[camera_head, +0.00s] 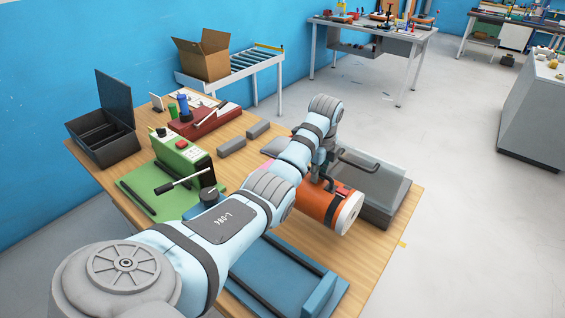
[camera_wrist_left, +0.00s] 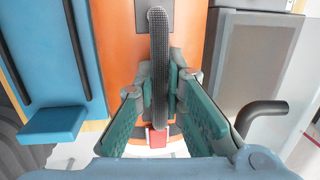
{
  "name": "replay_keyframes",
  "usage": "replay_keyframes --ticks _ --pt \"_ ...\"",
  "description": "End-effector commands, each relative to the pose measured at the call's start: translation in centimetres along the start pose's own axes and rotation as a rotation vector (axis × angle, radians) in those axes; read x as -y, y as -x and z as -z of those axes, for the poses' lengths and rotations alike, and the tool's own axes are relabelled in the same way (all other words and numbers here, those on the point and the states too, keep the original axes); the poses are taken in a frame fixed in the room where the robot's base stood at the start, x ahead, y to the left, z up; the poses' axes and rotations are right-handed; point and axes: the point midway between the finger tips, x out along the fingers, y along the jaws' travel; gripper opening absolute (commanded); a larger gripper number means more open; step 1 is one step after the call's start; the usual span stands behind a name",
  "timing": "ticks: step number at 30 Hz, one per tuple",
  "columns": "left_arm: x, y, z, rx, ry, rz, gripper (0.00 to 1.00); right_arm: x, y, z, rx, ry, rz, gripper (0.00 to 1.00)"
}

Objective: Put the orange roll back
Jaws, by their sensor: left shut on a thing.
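The orange roll (camera_head: 325,205) has a pale round end and a dark strap and handle. It is at the right part of the wooden table, between a blue stand and a grey unit. My left gripper (camera_head: 316,176) is above it, partly hidden by my own arm in the head view. In the left wrist view, the fingers of my left gripper (camera_wrist_left: 160,95) are shut on the dark handle of the orange roll (camera_wrist_left: 118,50). I cannot tell whether the roll touches the table. My right gripper is in neither view.
The blue stand (camera_head: 285,280) with dark strips lies at the table's front. The grey unit (camera_head: 380,195) with a dark handle is close on the right. A green machine (camera_head: 180,155), a red one (camera_head: 205,120) and an open black case (camera_head: 105,130) stand farther left.

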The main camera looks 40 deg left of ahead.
Motion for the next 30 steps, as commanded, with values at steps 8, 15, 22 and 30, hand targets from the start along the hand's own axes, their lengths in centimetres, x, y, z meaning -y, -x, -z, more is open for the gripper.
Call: replay_keyframes --ticks 8,15,22,30 --pt "-0.8 -5.3 0.7 -0.001 -0.002 -0.002 0.0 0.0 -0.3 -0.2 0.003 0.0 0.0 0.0" --pt "-1.3 -9.2 1.2 -0.001 -0.004 -0.002 0.0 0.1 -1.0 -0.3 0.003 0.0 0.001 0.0" --pt "-1.2 -9.3 1.2 -0.001 -0.004 0.001 0.0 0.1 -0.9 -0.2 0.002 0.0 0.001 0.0" --pt "-1.4 -9.6 1.2 -0.001 -0.005 -0.002 0.3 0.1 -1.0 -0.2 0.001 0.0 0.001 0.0"
